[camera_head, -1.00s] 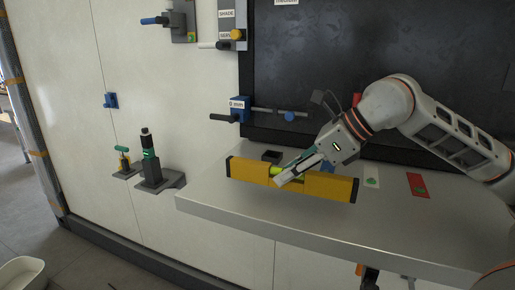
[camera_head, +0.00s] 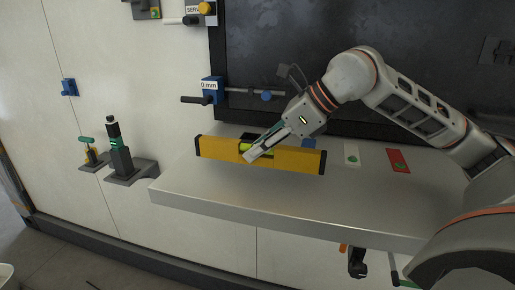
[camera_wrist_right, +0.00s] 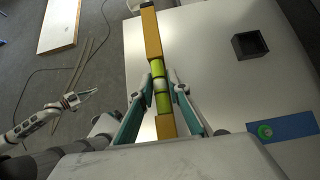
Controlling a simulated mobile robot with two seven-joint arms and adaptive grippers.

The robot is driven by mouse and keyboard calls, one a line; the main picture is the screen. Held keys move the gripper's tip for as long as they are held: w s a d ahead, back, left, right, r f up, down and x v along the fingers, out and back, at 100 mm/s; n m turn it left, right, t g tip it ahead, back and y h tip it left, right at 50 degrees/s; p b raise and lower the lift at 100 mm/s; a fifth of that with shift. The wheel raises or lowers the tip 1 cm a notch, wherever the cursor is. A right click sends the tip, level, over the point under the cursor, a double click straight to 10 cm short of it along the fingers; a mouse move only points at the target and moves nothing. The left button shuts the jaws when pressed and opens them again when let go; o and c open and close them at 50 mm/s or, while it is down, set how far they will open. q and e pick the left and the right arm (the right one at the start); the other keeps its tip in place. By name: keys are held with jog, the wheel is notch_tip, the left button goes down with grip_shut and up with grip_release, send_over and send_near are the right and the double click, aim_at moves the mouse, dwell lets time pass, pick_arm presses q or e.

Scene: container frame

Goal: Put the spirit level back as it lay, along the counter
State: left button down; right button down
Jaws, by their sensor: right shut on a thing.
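The spirit level is a long yellow bar with black ends and a green middle (camera_head: 294,158). It lies lengthwise over the counter (camera_head: 230,199), roughly along it. In the right wrist view the level (camera_wrist_right: 151,35) runs between the two fingers (camera_wrist_right: 161,92). I cannot tell whether its underside touches the counter. My left gripper (camera_wrist_right: 77,98) shows small at the left of the wrist view, over the floor, away from the level; its jaw state is unclear.
A small dark open box (camera_wrist_right: 250,46) stands on the counter behind the level. Wall fixtures with a blue block (camera_head: 212,90) are above. The counter's front strip is clear.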

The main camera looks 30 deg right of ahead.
aim_at(257, 165)
jog(key=shift+f+b, duration=0.5)
jog(key=shift+f, duration=0.25)
jog(key=shift+f+b, duration=0.6)
jog(key=shift+f, duration=0.15)
jog(key=shift+f+b, duration=0.5)
jog(key=shift+f, duration=0.2)
pick_arm(q)
jog(key=shift+w+d+f+h, duration=0.3)
jog(key=shift+w+d+f, duration=0.4)
jog(key=shift+d, duration=0.1)
jog(key=shift+w+r, duration=0.1)
jog(key=shift+r, duration=0.25)
jog(key=shift+f+b, duration=0.55)
jog(key=shift+f, duration=0.2)
pick_arm(e)
jog(key=shift+f, duration=0.65)
pick_arm(q)
jog(key=shift+r, duration=0.15)
pick_arm(e)
jog(key=c, duration=1.8)
grip_release()
jog(key=shift+c, duration=0.2)
